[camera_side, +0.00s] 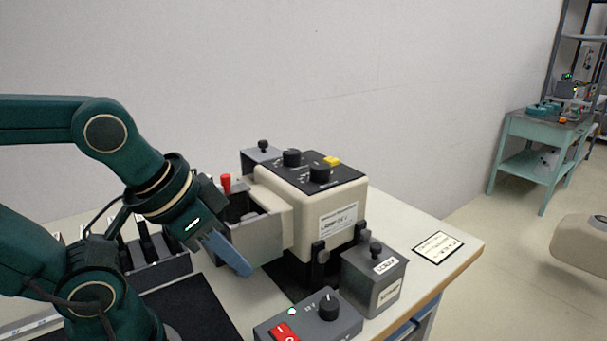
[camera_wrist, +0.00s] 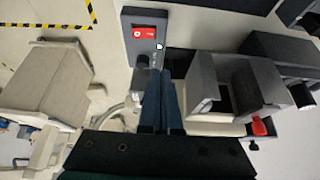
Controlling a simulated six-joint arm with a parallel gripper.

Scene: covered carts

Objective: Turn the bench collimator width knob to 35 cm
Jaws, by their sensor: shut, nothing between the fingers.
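The bench collimator (camera_side: 315,215) is a cream box with a black top panel. Two black knobs stand on that panel, a rear-left one (camera_side: 291,157) and a front-right one (camera_side: 320,172), with a yellow button (camera_side: 332,160) behind them. The markings around the knobs are too small to read, so I cannot tell which is width or where it points. My gripper (camera_side: 240,268) is tilted down, left of and below the knobs, apart from them. Its blue fingers (camera_wrist: 162,98) are together and empty in the wrist view, which does not clearly show the knobs.
A grey control box (camera_side: 308,318) with a red switch and knob stands in front; its switch (camera_wrist: 150,32) shows in the wrist view. A grey labelled box (camera_side: 374,278) stands right of it. A grey open housing with a red-topped lever (camera_side: 226,183) is beside my gripper.

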